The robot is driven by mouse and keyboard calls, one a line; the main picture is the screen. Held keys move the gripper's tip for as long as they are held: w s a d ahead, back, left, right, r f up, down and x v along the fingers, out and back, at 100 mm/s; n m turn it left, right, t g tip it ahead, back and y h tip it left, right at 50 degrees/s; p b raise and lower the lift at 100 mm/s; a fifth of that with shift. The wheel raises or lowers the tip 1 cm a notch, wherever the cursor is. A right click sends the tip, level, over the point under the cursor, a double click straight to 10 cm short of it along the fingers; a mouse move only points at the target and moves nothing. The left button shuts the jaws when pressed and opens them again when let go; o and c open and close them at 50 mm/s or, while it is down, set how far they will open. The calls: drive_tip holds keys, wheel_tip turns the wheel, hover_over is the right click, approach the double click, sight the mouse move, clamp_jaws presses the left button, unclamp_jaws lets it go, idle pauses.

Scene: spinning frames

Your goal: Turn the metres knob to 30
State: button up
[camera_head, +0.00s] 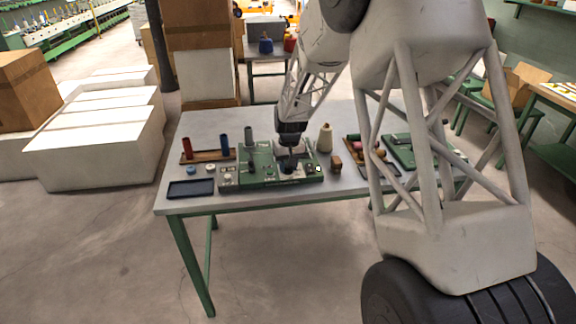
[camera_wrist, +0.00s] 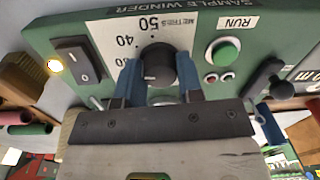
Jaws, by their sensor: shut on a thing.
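The green sample winder (camera_head: 262,178) sits on the grey table. In the wrist view its front panel (camera_wrist: 200,28) appears close up. The black metres knob (camera_wrist: 158,58) sits at the middle of a white dial plate (camera_wrist: 105,32); 40 and 50 can be read beside it, and other numbers are partly hidden. My gripper (camera_wrist: 158,78) has its two blue fingers on either side of the knob, shut on it. The knob's pointer is not clear enough to read. In the head view my gripper (camera_head: 289,152) is down at the winder, and the knob is hard to make out.
A black rocker switch (camera_wrist: 78,60) with a lit lamp (camera_wrist: 54,65) lies left of the dial. A green RUN button (camera_wrist: 224,52) and a black lever (camera_wrist: 264,76) lie right. A cream cone (camera_head: 325,138) and spool tray (camera_head: 205,156) stand near the winder.

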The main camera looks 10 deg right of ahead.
drive_tip(key=shift+n, duration=0.8)
drive_tip(key=o, duration=0.9)
drive_tip(key=shift+o, duration=0.2)
drive_tip(key=shift+r, duration=0.1)
wheel_tip(320, 180, up, 7)
drive_tip(key=shift+d+r, duration=0.1)
drive_tip(key=shift+r, duration=0.25)
